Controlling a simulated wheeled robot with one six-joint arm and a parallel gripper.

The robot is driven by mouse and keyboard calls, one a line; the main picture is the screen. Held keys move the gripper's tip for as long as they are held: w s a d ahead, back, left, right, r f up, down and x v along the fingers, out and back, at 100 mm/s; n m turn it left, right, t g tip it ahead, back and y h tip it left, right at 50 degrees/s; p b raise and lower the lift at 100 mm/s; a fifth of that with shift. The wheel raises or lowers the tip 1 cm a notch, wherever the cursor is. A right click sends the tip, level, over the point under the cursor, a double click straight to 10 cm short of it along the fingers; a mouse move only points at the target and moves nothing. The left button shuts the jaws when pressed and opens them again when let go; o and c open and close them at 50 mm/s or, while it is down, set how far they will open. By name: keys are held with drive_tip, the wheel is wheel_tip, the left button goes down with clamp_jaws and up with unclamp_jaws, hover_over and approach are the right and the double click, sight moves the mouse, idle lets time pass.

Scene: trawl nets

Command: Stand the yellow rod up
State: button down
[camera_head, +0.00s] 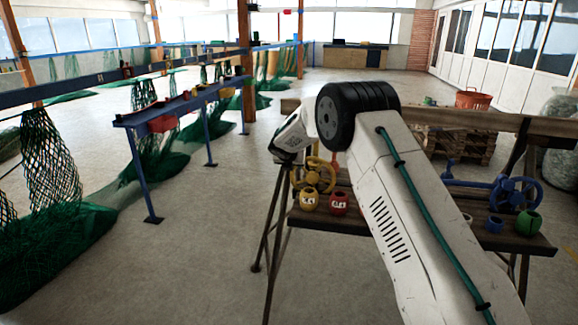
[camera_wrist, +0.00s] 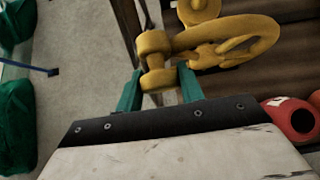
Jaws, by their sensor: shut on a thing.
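The yellow rod (camera_wrist: 155,62) shows in the wrist view as a short thick yellow piece with a wider knob at its upper end. My gripper (camera_wrist: 160,78) has its green fingers on either side of the rod, shut on it. The yellow ring (camera_wrist: 240,38) lies close beside the rod at the right; I cannot tell how the two join. In the head view the yellow ring (camera_head: 319,176) is on the bench, below my white wrist. The fingers and the rod's held part cannot be made out there.
On the wooden bench (camera_head: 375,222) stand a yellow pot (camera_head: 309,201), a red pot (camera_head: 339,203), a small blue pot (camera_head: 494,225) and a green pot (camera_head: 529,222). A blue wheel with a bar (camera_head: 516,192) is at the right. Open floor lies left of the bench.

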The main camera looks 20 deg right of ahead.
drive_tip(key=shift+a, duration=0.1)
drive_tip(key=c, duration=0.9)
unclamp_jaws()
drive_tip(key=v, duration=0.7)
drive_tip(key=shift+s+a+r, duration=0.1)
drive_tip(key=shift+s+r, duration=0.1)
drive_tip(key=shift+s, duration=0.05)
